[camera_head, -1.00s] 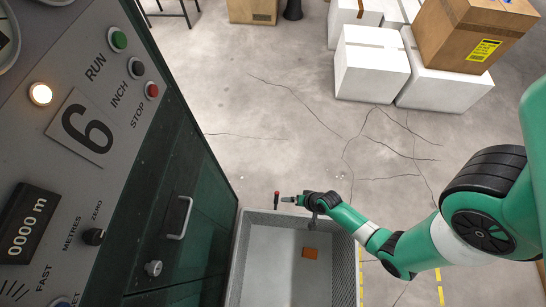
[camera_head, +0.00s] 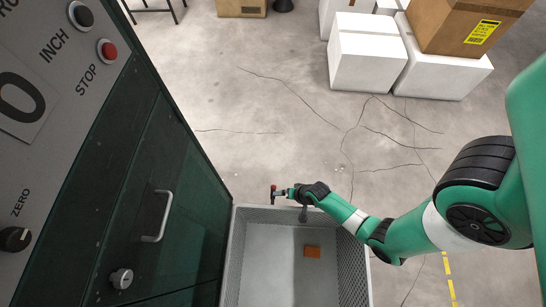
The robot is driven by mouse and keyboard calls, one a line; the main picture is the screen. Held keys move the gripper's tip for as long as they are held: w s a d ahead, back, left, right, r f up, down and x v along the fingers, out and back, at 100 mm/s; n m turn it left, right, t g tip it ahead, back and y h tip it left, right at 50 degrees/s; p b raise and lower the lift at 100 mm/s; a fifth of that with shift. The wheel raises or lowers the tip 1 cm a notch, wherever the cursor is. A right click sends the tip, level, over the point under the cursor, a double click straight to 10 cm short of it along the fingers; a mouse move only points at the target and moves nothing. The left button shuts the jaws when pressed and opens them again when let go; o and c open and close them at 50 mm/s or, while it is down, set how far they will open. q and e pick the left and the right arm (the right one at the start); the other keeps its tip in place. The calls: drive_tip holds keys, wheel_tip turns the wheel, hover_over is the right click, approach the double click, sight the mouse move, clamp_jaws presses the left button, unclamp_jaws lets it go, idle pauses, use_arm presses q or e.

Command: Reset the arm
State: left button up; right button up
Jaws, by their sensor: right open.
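My right arm, green with black and white joints, comes in from the right. My right gripper (camera_head: 275,193) is at its end, small in the view, above the far rim of a grey crate (camera_head: 240,213). It points left toward the machine cabinet and is open. A small red part shows at its tip; I cannot tell whether it belongs to the gripper. My left gripper is not in view.
A dark green machine cabinet (camera_head: 145,165) with a control panel, a red STOP button (camera_head: 107,51) and a handle (camera_head: 158,215) fills the left. White boxes (camera_head: 368,58) and a cardboard box (camera_head: 460,25) stand at the back right. Cracked floor between is clear.

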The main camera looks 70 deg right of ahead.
idle(0.8)
drive_tip(key=p+v, duration=1)
drive_tip(key=shift+a, duration=0.1)
